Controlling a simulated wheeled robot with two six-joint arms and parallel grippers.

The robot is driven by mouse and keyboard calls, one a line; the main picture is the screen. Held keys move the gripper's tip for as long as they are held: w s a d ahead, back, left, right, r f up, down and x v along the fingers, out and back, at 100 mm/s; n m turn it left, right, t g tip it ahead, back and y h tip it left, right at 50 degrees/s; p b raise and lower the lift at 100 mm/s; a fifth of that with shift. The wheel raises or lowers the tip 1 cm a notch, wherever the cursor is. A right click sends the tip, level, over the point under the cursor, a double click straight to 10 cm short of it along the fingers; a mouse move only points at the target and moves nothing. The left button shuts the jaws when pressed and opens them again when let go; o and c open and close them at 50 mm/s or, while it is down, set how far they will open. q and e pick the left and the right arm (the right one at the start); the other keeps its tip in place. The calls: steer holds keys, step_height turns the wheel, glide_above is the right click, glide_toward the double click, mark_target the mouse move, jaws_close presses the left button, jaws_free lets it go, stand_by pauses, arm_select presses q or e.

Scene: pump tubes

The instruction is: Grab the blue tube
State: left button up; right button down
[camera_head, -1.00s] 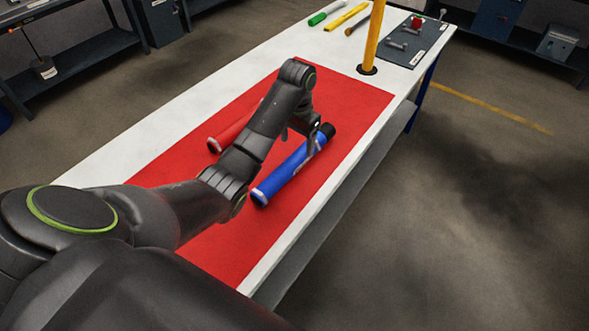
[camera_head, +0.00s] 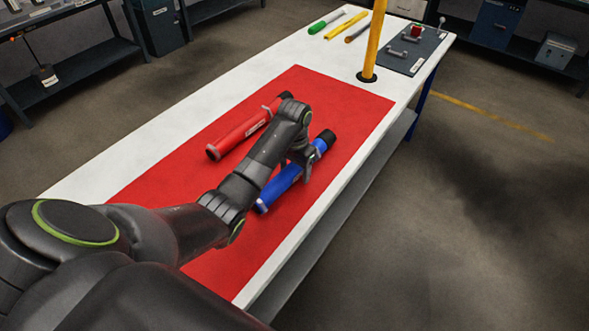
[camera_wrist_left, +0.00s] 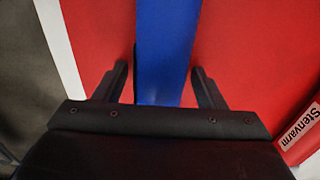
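The blue tube (camera_head: 282,185) lies on the red mat (camera_head: 340,98) with its black end away from me. My left gripper (camera_head: 306,166) is at the tube, its arm reaching over from the left and hiding part of it. In the left wrist view, the blue tube (camera_wrist_left: 166,50) runs between the two black fingers of the left gripper (camera_wrist_left: 161,85). The fingers stand apart on either side, with red mat showing between each finger and the tube. My right gripper is in neither view.
A red tube (camera_head: 235,136) lies on the mat left of my arm. A yellow post (camera_head: 373,45) stands beyond the mat. Green (camera_head: 328,20) and yellow (camera_head: 347,25) tubes lie at the far end of the white table (camera_head: 150,135). The table's right edge is near.

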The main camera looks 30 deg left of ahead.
arm_select(q)
steer(key=c, duration=0.9)
steer(key=shift+c, duration=1.2)
